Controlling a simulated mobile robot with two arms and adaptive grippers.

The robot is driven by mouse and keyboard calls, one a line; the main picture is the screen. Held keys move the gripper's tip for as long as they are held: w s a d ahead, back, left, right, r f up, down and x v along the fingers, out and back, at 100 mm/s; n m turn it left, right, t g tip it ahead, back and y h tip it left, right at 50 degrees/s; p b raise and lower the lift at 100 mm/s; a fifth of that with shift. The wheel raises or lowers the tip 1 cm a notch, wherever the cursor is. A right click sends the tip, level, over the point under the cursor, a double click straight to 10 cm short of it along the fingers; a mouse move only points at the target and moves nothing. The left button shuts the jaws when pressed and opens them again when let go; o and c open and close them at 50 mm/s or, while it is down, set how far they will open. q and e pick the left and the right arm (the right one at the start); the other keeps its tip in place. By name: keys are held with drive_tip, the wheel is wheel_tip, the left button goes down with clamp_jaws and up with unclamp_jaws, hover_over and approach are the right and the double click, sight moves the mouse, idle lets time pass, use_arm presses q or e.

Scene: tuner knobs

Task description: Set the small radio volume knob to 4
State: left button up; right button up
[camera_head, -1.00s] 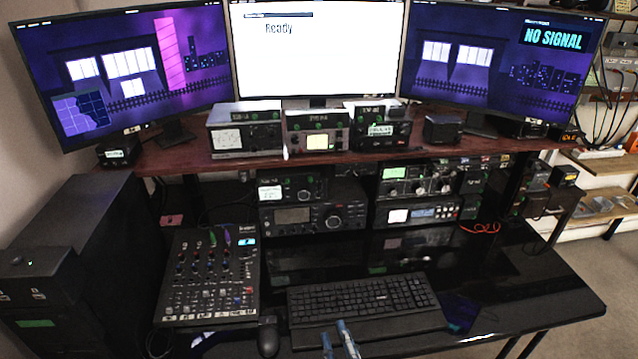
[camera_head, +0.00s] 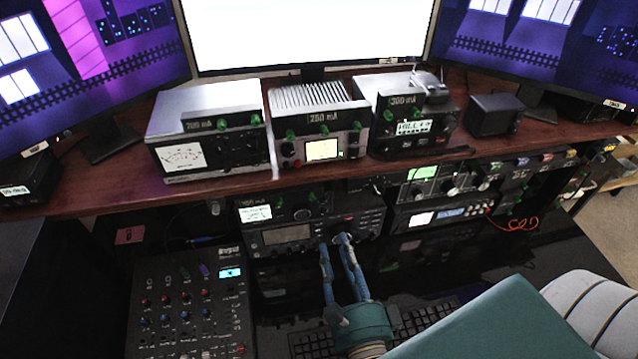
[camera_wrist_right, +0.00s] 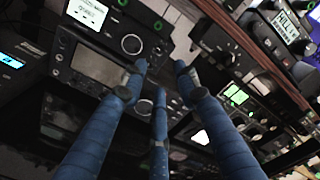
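The small radio (camera_head: 280,208), black with a white display, sits on the lower shelf on top of a wider radio (camera_head: 287,234). Its round front knob (camera_head: 302,214) is right of the display. In the right wrist view, a round knob (camera_wrist_right: 131,45) appears just above the fingertips; its setting is too small to read. My right gripper (camera_head: 335,242) has blue fingers spread apart, with nothing between them. It is in front of the wider radio, below and right of the small radio's knob. The spread fingers also show in the right wrist view (camera_wrist_right: 160,72). My left gripper is out of view.
A mixer (camera_head: 190,310) stands at lower left. A keyboard (camera_head: 310,343) lies partly hidden under my right arm. Three boxed devices, including a silver one (camera_head: 205,130), stand on the upper wooden shelf (camera_head: 90,190). More radios (camera_head: 440,215) are right of the gripper.

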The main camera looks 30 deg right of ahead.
sight(325, 204)
drive_tip(key=p+x, duration=0.1)
drive_tip(key=x, duration=0.1)
drive_tip(key=p+x, duration=0.1)
drive_tip(key=x, duration=0.2)
drive_tip(key=p+x, duration=0.1)
drive_tip(key=x, duration=0.2)
drive_tip(key=shift+w+r, duration=0.15)
drive_tip(key=shift+r, duration=0.15)
drive_tip(key=x, duration=0.2)
drive_tip(key=shift+w+f, duration=0.15)
drive_tip(key=shift+w, duration=0.1)
drive_tip(key=shift+d, duration=0.1)
drive_tip(key=shift+c, duration=0.2)
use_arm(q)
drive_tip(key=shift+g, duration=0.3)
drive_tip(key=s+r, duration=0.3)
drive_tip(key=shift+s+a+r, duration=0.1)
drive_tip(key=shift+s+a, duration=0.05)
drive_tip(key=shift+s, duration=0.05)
use_arm(e)
drive_tip(key=shift+f, duration=0.1)
clamp_jaws()
